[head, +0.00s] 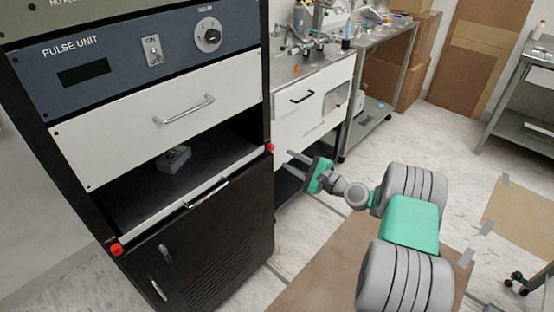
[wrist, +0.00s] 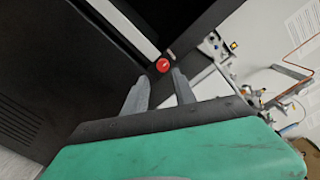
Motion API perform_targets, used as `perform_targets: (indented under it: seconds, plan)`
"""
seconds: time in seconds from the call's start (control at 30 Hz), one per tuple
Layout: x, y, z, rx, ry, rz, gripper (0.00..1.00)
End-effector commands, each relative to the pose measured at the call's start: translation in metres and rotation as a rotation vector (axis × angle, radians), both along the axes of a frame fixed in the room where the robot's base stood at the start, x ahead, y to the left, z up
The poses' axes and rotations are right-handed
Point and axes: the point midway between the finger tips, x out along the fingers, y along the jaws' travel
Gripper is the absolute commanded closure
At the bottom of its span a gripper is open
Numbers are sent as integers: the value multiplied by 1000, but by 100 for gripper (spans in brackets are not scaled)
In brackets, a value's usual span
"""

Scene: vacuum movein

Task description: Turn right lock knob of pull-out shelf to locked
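The right lock knob (head: 270,147) is a small red knob at the right front corner of the pull-out shelf (head: 185,197). It also shows in the wrist view (wrist: 163,66), just beyond my fingertips. The left lock knob (head: 116,250) is a matching red knob at the shelf's left end. My gripper (head: 291,160) is to the right of the right knob, with its fingers pointing toward it. In the wrist view my gripper (wrist: 160,78) is open, its fingers apart with nothing between them. I cannot tell the knob's turn angle.
A small grey device (head: 174,158) sits on the shelf. A white drawer (head: 170,116) is above and a black cabinet door (head: 205,250) below. A steel workbench (head: 310,70) stands behind the rack to the right. Open floor lies to the right.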

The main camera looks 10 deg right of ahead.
Motion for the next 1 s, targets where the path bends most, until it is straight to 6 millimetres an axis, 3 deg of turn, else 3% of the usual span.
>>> perform_targets:
  seconds: [0.13,0.5,0.8,1.0]
  plan:
    - [9,-1,0,50,-4,-14,68]
    - [59,36,0,45,-4,-15,68]
    - [63,39,0,45,-2,-16,68]
    - [63,39,0,44,-2,-15,84]
